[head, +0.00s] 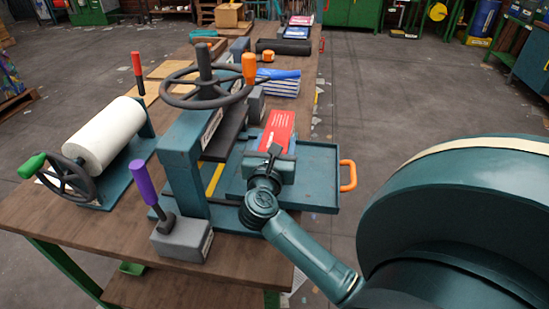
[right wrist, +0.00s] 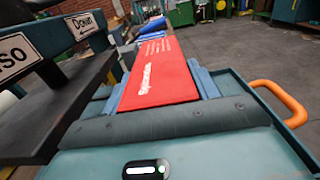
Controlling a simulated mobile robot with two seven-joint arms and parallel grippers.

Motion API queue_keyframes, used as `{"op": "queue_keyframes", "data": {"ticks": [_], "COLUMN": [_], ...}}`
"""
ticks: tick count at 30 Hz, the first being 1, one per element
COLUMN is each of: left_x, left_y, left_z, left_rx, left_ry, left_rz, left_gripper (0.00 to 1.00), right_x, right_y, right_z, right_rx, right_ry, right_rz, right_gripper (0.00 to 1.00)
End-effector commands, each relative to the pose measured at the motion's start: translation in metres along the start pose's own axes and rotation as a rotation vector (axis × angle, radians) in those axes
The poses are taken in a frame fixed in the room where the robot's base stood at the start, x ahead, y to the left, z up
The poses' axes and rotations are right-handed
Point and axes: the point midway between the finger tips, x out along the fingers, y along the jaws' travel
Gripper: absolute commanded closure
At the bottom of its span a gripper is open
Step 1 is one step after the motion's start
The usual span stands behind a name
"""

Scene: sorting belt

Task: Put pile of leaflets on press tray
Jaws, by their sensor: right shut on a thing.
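The pile of leaflets (head: 279,129) is red with white lettering. It also fills the middle of the right wrist view (right wrist: 163,72). My right gripper (head: 275,150) is shut on the near end of the pile, with a finger on each side. The press tray (head: 322,192) is a teal, shallow tray with an orange handle (head: 348,176), pulled out to the right of the press. The pile and gripper are over the tray's inner part. I cannot tell whether the pile touches the tray floor. My left gripper is not in view.
The teal press (head: 180,155) with its dark handwheel (head: 203,88) stands left of the tray. A purple-handled lever (head: 146,184) and a white roll (head: 104,136) are farther left. A blue-and-white striped bundle (head: 279,82) lies behind. The tray's right part is bare.

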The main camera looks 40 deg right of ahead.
Motion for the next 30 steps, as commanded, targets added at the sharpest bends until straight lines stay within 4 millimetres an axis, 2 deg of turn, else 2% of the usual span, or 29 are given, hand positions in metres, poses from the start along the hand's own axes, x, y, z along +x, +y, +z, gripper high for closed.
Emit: {"op": "queue_keyframes", "data": {"ticks": [8,20,21,28,30], "left_x": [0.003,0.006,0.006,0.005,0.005], "left_y": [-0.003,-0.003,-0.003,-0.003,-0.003], "left_z": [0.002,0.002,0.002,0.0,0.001], "left_rx": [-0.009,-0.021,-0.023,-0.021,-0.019], "left_ry": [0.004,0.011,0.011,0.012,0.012], "left_rz": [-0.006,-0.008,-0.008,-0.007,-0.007], "left_gripper": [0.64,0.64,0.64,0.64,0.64], "right_x": [0.0,0.0,0.0,0.0,0.0], "right_y": [0.0,0.0,0.0,0.0,0.0], "right_z": [-0.033,-0.039,-0.041,-0.04,-0.04], "right_rx": [-0.003,0.0,-0.001,-0.001,-0.001], "right_ry": [-0.005,-0.004,0.0,0.0,0.0], "right_rz": [0.0,0.001,0.001,0.002,0.002], "right_gripper": [0.79,0.79,0.39,0.2,0.18]}}
